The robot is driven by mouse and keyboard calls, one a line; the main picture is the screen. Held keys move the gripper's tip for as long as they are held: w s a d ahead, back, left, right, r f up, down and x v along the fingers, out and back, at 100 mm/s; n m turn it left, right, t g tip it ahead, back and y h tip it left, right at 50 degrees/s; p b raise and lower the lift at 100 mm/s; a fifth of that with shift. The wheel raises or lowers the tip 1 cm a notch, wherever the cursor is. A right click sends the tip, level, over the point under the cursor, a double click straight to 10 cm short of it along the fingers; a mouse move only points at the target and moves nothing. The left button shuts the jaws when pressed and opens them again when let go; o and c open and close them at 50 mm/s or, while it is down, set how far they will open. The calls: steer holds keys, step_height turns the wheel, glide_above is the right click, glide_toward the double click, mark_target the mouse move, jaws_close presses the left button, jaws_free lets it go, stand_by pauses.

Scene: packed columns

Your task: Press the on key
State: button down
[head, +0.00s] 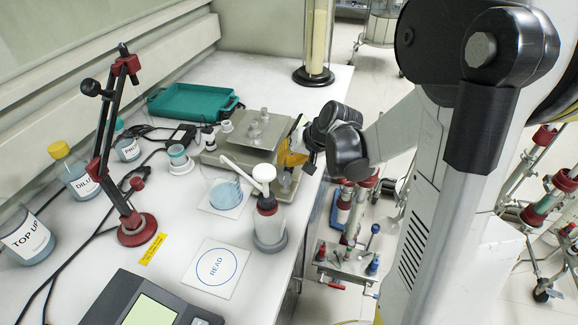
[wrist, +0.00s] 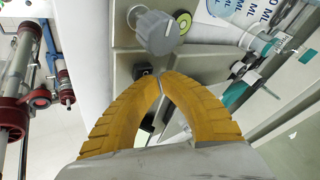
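A beige-grey device (head: 250,137) stands near the table's right edge, and its front panel (wrist: 190,60) fills the middle of the wrist view. A small black square key (wrist: 142,70) with a faint pale mark sits on the panel, just left of my fingertips. A second dark part (wrist: 148,122) shows between my fingers. I cannot read which one is the on key. My gripper (wrist: 163,76) has yellow fingers whose tips meet, with nothing seen between them. The tips are close to the panel beside the black key; contact cannot be told. In the head view my gripper (head: 291,152) is at the device's right side.
A grey knob (wrist: 157,32) sticks out of the panel just above the key. A white-capped bottle (head: 268,222) and a dish (head: 226,194) stand in front of the device. A stand with red fittings (wrist: 40,95) is off the table's side.

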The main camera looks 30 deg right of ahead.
steer(key=shift+r+p, duration=0.3)
steer(key=shift+r, duration=0.3)
steer(key=shift+r, duration=0.1)
step_height(320, 180, up, 5)
steer(key=p, duration=0.4)
stand_by(0.6)
